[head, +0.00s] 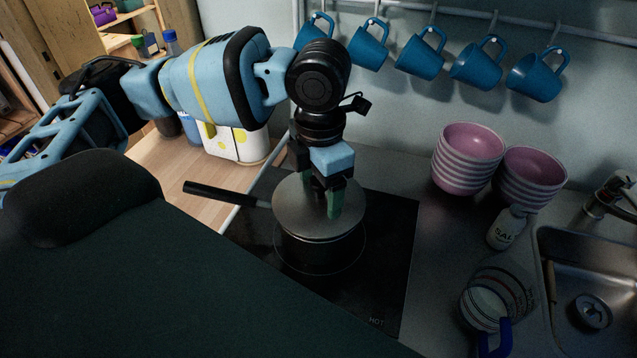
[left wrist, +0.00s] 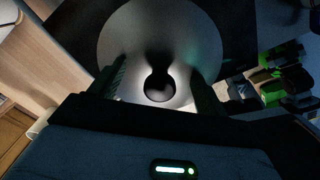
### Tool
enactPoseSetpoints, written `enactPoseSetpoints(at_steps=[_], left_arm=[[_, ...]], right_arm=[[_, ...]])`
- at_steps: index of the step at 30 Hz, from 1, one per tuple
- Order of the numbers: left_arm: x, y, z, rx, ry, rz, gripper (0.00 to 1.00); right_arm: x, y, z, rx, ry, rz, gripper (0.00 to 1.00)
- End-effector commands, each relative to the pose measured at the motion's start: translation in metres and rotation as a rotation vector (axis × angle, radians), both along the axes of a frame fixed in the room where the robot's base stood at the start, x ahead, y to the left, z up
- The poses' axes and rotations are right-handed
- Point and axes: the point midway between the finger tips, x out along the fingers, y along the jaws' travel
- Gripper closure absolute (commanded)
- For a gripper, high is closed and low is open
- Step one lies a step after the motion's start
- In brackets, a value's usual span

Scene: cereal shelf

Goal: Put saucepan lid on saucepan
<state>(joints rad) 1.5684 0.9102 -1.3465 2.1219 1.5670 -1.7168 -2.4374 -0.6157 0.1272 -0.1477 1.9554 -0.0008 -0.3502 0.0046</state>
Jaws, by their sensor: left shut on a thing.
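The grey saucepan lid (head: 290,215) is level over the saucepan and covers its opening. The dark saucepan (head: 318,256) stands on the black hob, its long handle (head: 222,195) pointing left. I cannot tell whether the lid rests fully on the rim or sits slightly above it. My left gripper (head: 328,208) points down from above, shut on the lid's knob. In the left wrist view the round lid (left wrist: 160,30) fills the upper middle, with its dark knob (left wrist: 158,88) between the fingers of the left gripper (left wrist: 160,88). My right gripper is not in view.
The black hob (head: 390,250) is otherwise clear. Several blue mugs (head: 420,55) hang on a rail behind. A white canister (head: 235,143) stands at the left.

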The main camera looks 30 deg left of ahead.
Motion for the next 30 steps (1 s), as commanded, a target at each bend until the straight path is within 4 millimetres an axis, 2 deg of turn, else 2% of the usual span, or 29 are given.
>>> enactPoseSetpoints(at_steps=[30], left_arm=[[0.0002,0.0000,-0.0083,0.000,0.000,0.000,0.48]], right_arm=[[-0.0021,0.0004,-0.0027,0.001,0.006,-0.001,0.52]])
